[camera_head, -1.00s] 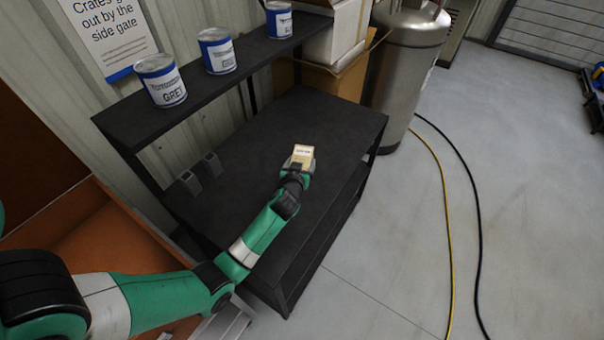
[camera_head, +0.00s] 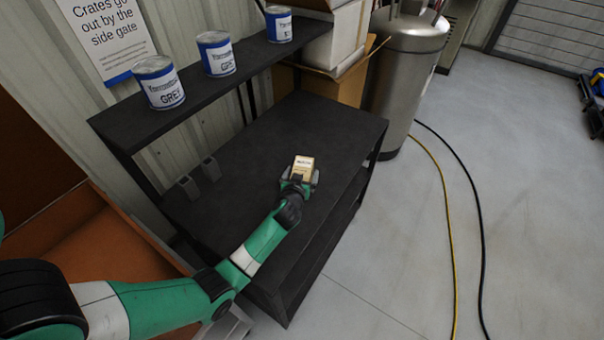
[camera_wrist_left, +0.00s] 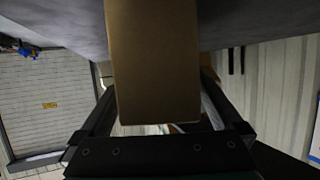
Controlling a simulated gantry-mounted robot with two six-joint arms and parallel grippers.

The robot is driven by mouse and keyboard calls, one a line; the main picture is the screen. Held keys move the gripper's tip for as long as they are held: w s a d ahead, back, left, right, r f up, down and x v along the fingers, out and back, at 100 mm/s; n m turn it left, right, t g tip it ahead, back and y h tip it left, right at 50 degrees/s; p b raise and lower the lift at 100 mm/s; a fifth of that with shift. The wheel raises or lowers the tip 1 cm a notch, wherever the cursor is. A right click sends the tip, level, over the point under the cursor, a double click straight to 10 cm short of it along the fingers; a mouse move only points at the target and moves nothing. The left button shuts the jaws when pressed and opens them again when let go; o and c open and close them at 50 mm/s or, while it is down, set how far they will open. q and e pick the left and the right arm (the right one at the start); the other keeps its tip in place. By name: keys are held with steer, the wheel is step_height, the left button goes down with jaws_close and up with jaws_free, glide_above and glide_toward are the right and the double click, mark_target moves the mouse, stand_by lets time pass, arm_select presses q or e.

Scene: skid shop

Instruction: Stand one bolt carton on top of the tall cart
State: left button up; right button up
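The small tan bolt carton (camera_head: 304,164) with a printed label is at the right part of the dark tall cart's top (camera_head: 290,130). It looks upright on that surface, though its base is hidden in the head view. My left gripper (camera_head: 300,178) is at the carton's near side, its fingers spread wider than the carton. In the left wrist view the carton (camera_wrist_left: 155,60) fills the middle between the fingers, its plain brown side facing the camera, and meets the grey surface at the picture's top. My right gripper is not in view.
Several blue-and-white paint cans (camera_head: 160,83) stand on the raised back shelf (camera_head: 190,90). Cardboard boxes (camera_head: 340,80) and a metal tank (camera_head: 405,70) are behind. Hoses (camera_head: 445,200) cross the floor. The cart top around the carton is clear.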

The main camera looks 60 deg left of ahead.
arm_select(q)
steer(key=shift+s+d+r+p, duration=0.2)
steer(key=shift+d+r+p, duration=0.05)
steer(key=shift+r+p, duration=0.15)
steer(key=p+v, duration=0.2)
steer(key=v, duration=0.9)
steer(key=shift+p, duration=0.35)
steer(key=shift+s+d+f, duration=0.1)
steer(key=w+d+r+m+t+h, duration=0.1)
steer(key=w+d+r+t, duration=0.25)
steer(key=r, duration=0.65)
steer(key=w+d+r+m+t+h, duration=0.1)
steer(key=w+d+r+t, duration=0.3)
steer(key=r, duration=0.7)
steer(key=w+d+r+m+t+h, duration=0.1)
steer(key=w+d+r+m+t, duration=0.25)
steer(key=r, duration=0.65)
steer(key=s+d+r+m+t+h, duration=0.2)
steer(key=s+d+r+h, duration=0.1)
steer(key=r, duration=0.6)
steer(key=s+d+r+m+t+h, duration=0.2)
steer(key=d+r, duration=0.4)
steer(key=r, duration=0.3)
steer(key=s+d+r+m+t+h, duration=0.2)
steer(key=s+d+r+t+h, duration=0.2)
steer(key=r, duration=0.4)
steer(key=shift+s+d+r+h, duration=0.4)
steer(key=shift+s+d, duration=0.1)
steer(key=shift+d, duration=0.15)
